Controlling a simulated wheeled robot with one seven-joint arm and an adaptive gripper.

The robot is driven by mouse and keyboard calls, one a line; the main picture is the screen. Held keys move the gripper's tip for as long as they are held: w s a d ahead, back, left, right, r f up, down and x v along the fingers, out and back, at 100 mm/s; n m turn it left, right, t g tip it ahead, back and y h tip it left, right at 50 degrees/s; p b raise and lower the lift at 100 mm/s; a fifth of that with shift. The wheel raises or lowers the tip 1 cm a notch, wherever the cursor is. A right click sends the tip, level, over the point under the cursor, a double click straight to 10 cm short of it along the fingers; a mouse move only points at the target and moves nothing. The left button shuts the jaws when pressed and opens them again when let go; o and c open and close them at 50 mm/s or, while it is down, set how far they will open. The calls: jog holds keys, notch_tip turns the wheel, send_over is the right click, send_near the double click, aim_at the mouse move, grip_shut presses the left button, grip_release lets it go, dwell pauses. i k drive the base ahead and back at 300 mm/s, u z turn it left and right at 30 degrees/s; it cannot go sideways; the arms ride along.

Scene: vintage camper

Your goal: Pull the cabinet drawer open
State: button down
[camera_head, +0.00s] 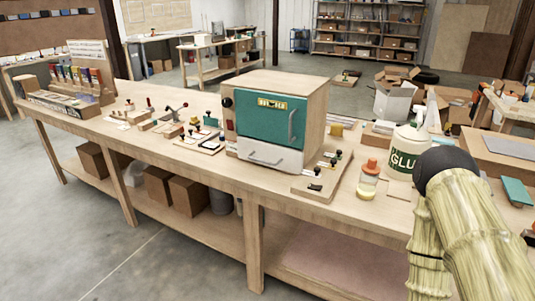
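A small wooden cabinet (312,112) stands on the long workbench near the middle of the view. Its front has a teal door (262,126) with a yellow label and an upright metal handle (292,126). Below the door is a pale grey drawer (284,160) with a curved bar handle (265,161). The drawer front looks about flush with the cabinet, so it appears closed. My arm enters at the lower right, with a dark rounded joint and pale streaked links, to the right of the cabinet. My gripper is not visible.
The workbench (225,181) holds small tool boards left of the cabinet and another board (318,179) at its right. A jar with an orange cap (369,183) and a glue bottle (405,155) stand between cabinet and arm. Open grey floor (60,235) lies in front.

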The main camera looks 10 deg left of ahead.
aim_at(275, 155)
jog(key=u, duration=0.35)
jog(key=k, duration=0.5)
jog(key=u, duration=1.1)
jog(key=i, duration=0.7)
jog(key=z, duration=0.7)
jog(key=i, duration=0.7)
jog(key=z, duration=0.7)
